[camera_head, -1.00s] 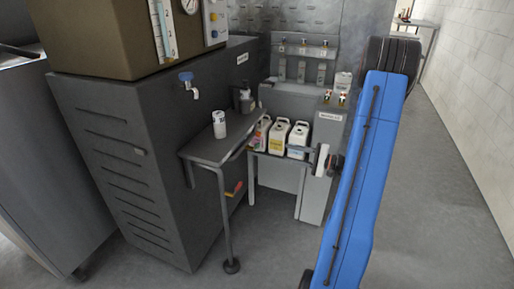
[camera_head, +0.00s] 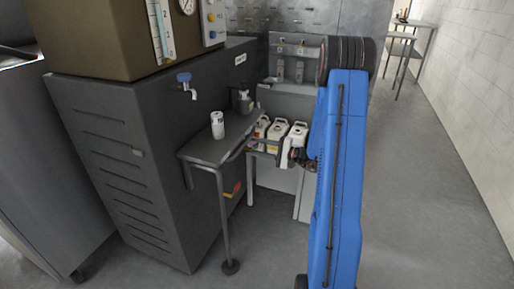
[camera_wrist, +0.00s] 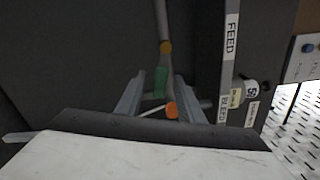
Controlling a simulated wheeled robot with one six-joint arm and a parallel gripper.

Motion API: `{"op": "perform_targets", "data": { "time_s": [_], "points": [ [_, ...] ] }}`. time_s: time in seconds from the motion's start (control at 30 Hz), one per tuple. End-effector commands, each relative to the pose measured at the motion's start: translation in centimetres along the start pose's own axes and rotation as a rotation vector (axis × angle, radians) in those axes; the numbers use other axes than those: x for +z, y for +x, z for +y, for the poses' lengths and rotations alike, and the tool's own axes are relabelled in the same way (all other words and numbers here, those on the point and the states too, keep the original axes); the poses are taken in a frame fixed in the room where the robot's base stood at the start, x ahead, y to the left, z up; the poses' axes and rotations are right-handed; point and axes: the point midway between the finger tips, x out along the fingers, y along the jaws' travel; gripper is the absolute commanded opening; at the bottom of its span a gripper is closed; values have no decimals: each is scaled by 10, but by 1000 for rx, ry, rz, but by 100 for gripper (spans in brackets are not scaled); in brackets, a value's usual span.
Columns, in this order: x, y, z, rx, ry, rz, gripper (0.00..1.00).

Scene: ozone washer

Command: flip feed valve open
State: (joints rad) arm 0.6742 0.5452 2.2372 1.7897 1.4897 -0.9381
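In the head view my gripper (camera_head: 291,153) is left of my blue arm, near white jugs.
A side shelf (camera_head: 207,150) holds a white bottle (camera_head: 217,125). White jugs (camera_head: 278,131) stand behind it. A blue-handled tap (camera_head: 184,79) projects from the dark cabinet (camera_head: 130,170). Floor is clear on the right.

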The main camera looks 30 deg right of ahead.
Motion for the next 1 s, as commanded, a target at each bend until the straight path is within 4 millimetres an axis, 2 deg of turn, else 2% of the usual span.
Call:
{"op": "perform_targets", "data": {
  "time_s": [0.37, 0.5, 0.77, 1.0],
  "points": [
    [0, 4, 0, 0, 0, 1, 34],
    [0, 4, 0, 0, 0, 1, 1],
    [0, 4, -2, 0, -30, 1, 0],
    [1, 4, -11, 1, -211, 1, 0]
  ]
}}
